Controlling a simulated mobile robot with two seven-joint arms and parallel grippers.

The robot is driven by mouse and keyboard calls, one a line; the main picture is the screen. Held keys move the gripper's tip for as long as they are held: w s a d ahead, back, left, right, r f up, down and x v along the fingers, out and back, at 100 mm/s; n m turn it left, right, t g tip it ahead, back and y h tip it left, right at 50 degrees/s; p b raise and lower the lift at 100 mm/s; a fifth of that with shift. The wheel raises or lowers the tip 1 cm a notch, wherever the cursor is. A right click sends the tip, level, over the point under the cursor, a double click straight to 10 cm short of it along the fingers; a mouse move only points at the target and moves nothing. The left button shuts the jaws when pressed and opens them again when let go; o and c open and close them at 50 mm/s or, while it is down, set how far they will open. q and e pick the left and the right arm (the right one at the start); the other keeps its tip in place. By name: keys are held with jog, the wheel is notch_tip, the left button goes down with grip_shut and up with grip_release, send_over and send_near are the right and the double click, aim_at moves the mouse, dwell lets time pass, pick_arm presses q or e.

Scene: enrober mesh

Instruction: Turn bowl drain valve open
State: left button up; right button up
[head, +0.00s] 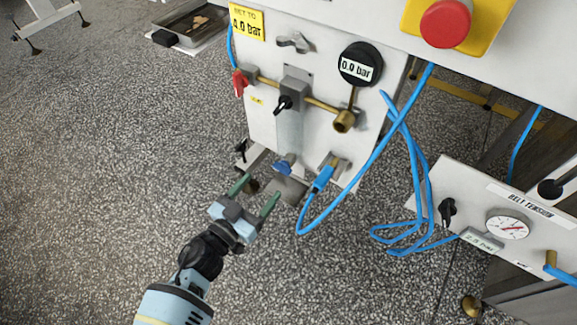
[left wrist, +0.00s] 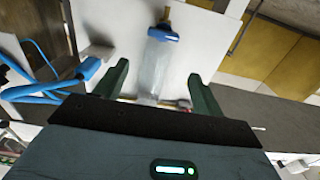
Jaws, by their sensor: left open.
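The bowl drain valve appears to be the blue piece (head: 283,165) at the bottom end of a clear, greyish bowl (head: 289,132) on the white panel. In the left wrist view the blue piece (left wrist: 163,34) is at the top centre, at the end of the clear bowl (left wrist: 158,65). My left gripper (head: 256,193) is open and empty, its green fingers pointing up toward the panel. It is below the blue piece and apart from it in the head view. In the left wrist view the bowl lies between the fingers in the picture. My right gripper is not in view.
A blue hose on a fitting (head: 323,178) hangs right of the valve and loops down. A red lever (head: 239,83), black knob (head: 283,103) and gauge (head: 360,65) are above. A belt tension panel (head: 520,220) stands at right. The speckled floor at left is mostly clear.

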aim_at(280, 170)
pick_arm(q)
jog(key=shift+w+d+f+b, duration=0.15)
jog(key=shift+f+b, duration=0.1)
jog(key=shift+f, duration=0.3)
jog(key=shift+w+d+f+b, duration=0.1)
jog(key=shift+f+b, duration=0.1)
jog(key=shift+f, duration=0.35)
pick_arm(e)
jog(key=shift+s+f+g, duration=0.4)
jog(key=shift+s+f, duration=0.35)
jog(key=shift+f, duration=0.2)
pick_arm(q)
jog(key=b+x, duration=0.2)
jog(key=x, duration=0.4)
jog(key=shift+w+d+f, duration=0.15)
jog(key=shift+f, duration=0.05)
jog(key=shift+w+d+r+b, duration=0.1)
jog(key=shift+w+d+b, duration=0.3)
jog(key=shift+w, duration=0.1)
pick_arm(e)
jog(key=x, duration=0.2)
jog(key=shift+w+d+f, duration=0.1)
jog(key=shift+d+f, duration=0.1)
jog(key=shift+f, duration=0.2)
